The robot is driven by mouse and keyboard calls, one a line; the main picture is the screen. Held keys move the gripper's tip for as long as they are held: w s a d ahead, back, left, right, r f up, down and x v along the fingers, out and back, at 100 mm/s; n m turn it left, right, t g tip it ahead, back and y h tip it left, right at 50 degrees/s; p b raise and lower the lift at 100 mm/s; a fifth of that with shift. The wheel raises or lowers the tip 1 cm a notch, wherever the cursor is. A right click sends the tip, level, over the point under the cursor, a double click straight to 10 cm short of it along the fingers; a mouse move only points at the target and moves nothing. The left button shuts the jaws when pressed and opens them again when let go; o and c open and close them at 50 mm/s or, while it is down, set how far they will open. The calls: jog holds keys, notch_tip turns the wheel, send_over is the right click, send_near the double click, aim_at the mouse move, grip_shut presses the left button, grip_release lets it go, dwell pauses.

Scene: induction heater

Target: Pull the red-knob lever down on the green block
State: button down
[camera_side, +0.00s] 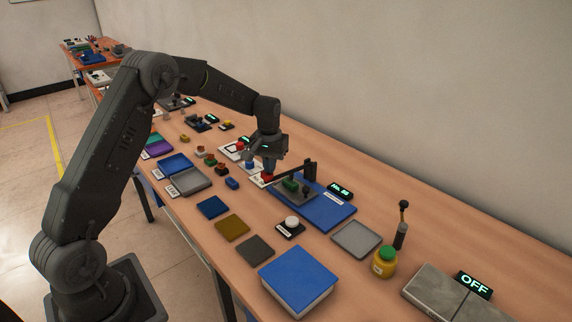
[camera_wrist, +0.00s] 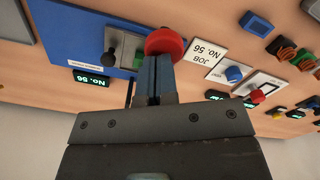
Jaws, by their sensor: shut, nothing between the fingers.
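The red knob (camera_side: 267,178) sits at the free end of a dark lever arm (camera_side: 288,174). The arm runs from an upright post (camera_side: 311,170) and passes near the green block (camera_side: 291,184), which sits on a grey plate on a blue board (camera_side: 327,213). My gripper (camera_side: 268,171) points down, shut and empty, with its fingertips at the red knob. In the wrist view the closed fingertips (camera_wrist: 156,60) overlap the edge of the red knob (camera_wrist: 164,41); I cannot tell if they touch. The green block is mostly hidden there.
A "No. 56" display (camera_side: 340,190) stands at the board's back edge. Small coloured blocks and a job card (camera_wrist: 203,56) crowd the other side.

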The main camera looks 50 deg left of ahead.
jog(key=shift+f, duration=1.15)
notch_tip(320, 180, up, 13)
dwell(0.7)
jog(key=s+d+r+m+t, duration=0.3)
jog(key=s+d+r, duration=0.7)
jog(key=s, duration=0.2)
jog(key=s+d+f+m+t, duration=0.1)
jog(key=s+d, duration=0.2)
jog(key=s, duration=0.6)
jog(key=s+d+f+m+t, duration=0.1)
jog(key=s+d, duration=0.3)
jog(key=s, duration=0.4)
jog(key=shift+s+f+m+t, duration=0.3)
jog(key=shift+s+f+m, duration=0.1)
jog(key=shift+f+m, duration=0.1)
